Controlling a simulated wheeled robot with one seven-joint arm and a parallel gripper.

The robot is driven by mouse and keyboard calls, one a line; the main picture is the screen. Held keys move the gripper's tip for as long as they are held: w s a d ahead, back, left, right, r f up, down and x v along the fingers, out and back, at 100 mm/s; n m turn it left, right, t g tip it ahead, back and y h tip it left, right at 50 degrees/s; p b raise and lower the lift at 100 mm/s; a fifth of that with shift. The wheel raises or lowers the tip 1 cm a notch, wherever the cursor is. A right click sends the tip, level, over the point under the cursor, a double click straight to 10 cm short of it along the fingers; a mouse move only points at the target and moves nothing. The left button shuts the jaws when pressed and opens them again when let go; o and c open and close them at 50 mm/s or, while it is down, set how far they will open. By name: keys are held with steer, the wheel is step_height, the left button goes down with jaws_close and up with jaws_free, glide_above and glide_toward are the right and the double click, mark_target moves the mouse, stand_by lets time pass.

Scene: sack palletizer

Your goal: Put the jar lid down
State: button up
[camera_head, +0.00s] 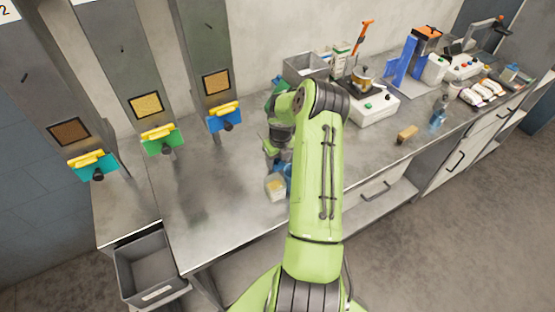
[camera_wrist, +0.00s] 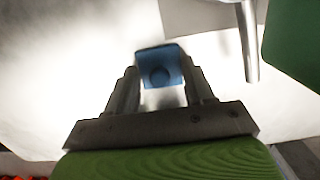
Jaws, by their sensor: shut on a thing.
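My gripper (camera_wrist: 160,88) is shut on a blue, squarish piece with a round mark, which I take to be the jar lid (camera_wrist: 160,66). The lid sits between the two fingertips in the wrist view. In the head view my arm hides most of the gripper, and only bits of blue show beside the arm low over the bench. A small open jar (camera_head: 276,188) with yellowish contents stands on the steel bench (camera_head: 225,200), just left of my arm. Whether the lid touches the bench cannot be told.
Three chutes with blue, green and teal clamps and yellow handles stand at the back left. A grey bin (camera_head: 305,68) and a scale-like device (camera_head: 372,105) are behind my arm. The bench's left part is clear.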

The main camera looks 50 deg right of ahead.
mark_target(280, 167)
steer(key=shift+f, duration=0.15)
steer(key=shift+f, duration=0.1)
steer(key=o, duration=1)
steer(key=r, duration=0.4)
steer(key=s+r, duration=0.1)
steer(key=r, duration=0.7)
steer(key=shift+s+a+r, duration=0.2)
steer(key=shift+r, duration=0.05)
steer(key=shift+f, duration=0.1)
